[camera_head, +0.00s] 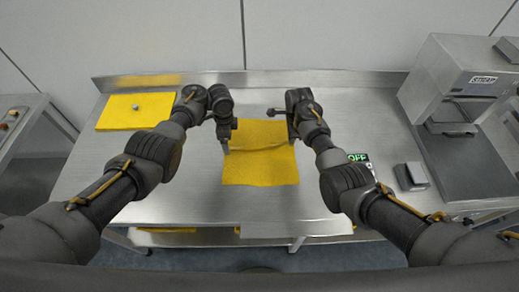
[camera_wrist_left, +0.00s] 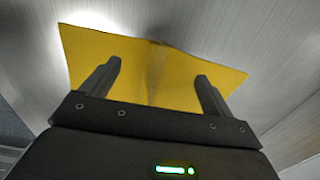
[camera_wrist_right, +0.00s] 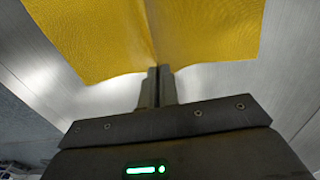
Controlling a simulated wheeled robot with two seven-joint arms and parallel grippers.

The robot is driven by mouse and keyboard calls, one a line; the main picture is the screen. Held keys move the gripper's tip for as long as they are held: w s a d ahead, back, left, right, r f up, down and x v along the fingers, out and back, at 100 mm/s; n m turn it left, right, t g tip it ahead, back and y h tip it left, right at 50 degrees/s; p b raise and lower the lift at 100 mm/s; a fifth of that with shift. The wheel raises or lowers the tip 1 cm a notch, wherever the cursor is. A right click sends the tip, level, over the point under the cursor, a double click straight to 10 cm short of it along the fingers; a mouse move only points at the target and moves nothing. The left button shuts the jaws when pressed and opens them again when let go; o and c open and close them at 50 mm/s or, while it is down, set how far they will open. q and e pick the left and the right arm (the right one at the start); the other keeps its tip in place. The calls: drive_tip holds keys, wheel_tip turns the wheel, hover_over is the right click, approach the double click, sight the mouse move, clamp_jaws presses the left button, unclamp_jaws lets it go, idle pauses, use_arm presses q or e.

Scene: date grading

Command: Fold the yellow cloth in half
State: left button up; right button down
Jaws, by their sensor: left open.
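The yellow cloth (camera_head: 262,168) lies on the steel table, with a raised crease running across it from side to side. My left gripper (camera_head: 226,146) is at the cloth's left edge. In the left wrist view my left gripper (camera_wrist_left: 158,80) is open, its fingers apart over the cloth (camera_wrist_left: 130,75) with the crease between them. My right gripper (camera_head: 293,138) is at the cloth's right edge. In the right wrist view my right gripper (camera_wrist_right: 158,72) has its fingers together at the cloth's edge (camera_wrist_right: 205,35), where the crease meets them, and appears to pinch it.
A grey machine (camera_head: 450,85) stands at the right. The table's front middle is clear.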

drive_tip(key=shift+r+p, duration=0.45)
drive_tip(key=shift+r, duration=0.15)
use_arm(q)
drive_tip(key=shift+r, duration=2.6)
drive_tip(key=shift+d+r, duration=0.1)
